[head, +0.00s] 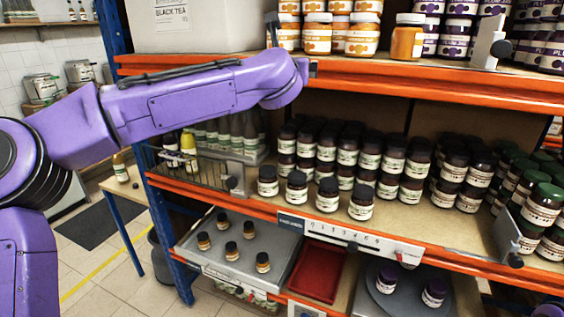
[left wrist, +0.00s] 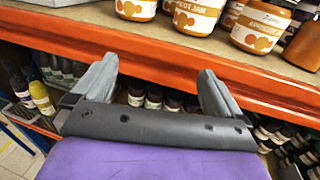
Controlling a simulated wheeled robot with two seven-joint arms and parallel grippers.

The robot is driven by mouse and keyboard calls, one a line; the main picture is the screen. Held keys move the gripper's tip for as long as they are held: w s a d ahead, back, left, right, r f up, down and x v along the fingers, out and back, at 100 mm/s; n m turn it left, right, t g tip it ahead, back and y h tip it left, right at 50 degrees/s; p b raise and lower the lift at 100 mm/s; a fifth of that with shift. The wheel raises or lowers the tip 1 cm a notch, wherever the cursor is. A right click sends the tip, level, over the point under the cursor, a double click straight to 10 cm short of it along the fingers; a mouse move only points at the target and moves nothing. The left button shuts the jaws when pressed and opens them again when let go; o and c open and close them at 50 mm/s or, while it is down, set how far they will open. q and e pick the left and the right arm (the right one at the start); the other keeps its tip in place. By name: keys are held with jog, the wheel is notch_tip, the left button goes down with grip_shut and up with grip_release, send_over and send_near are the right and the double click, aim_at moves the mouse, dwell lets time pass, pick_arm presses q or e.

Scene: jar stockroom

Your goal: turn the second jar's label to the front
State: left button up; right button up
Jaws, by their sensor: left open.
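Several dark-lidded jars stand in a front row on the middle shelf in the head view. The second jar from the left (head: 297,188) stands upright between the first jar (head: 268,181) and the third jar (head: 327,195), with a fourth jar (head: 361,201) to the right. A pale label patch shows on the second jar, but its exact facing is too small to tell. My left gripper (left wrist: 155,75) is open and empty in the left wrist view, close to the orange upper shelf edge. My right gripper is not in view.
The upper shelf edge (head: 420,78) overhangs the jars. Stacked dark jars (head: 346,157) stand behind the row. A wire basket (head: 196,170) lies to the left. Below are a grey tray with small jars (head: 205,259), a red tray (head: 318,272) and a round turntable (head: 385,306).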

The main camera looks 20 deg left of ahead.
pick_arm(q)
jog(key=s+f+b, duration=0.1)
jog(key=s+f, duration=0.1)
jog(key=f, duration=0.8)
jog(key=s+f+y+b, duration=0.1)
jog(key=s+f+b, duration=0.1)
jog(key=f, duration=0.9)
jog(key=shift+s+f+n, duration=0.2)
jog(key=shift+s+n, duration=0.05)
jog(key=shift+n, duration=0.15)
